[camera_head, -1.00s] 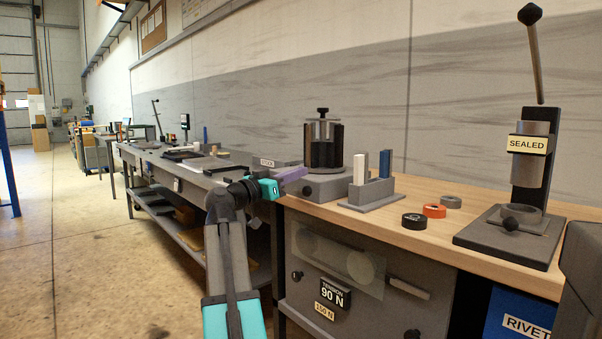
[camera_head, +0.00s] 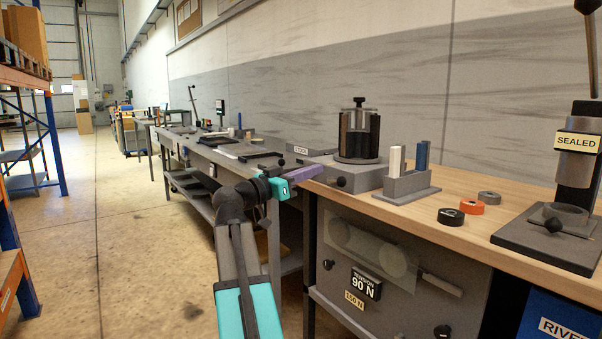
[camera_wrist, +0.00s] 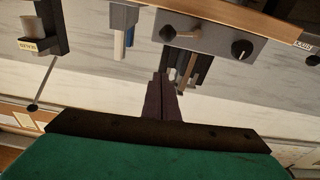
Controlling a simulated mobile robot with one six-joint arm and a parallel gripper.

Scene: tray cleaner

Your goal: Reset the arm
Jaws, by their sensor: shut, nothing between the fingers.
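My gripper (camera_head: 304,174) is at the end of my raised arm, in front of the left end of the wooden bench. Its purple fingers are shut and hold nothing. In the wrist view the shut fingers (camera_wrist: 162,98) show at the middle, with the picture upside down. Beyond them is the grey unit with a dark cylinder (camera_head: 358,132), which also shows in the wrist view (camera_wrist: 205,38). I cannot tell how far the fingers are from it, but no contact shows.
A block holder (camera_head: 408,188) with a white and a blue block stands on the wooden bench (camera_head: 465,182). Black, orange and grey rings lie beside it. A press marked SEALED (camera_head: 577,143) stands at the right. Open floor (camera_head: 130,240) lies left, with an orange and blue rack (camera_head: 48,150) beyond.

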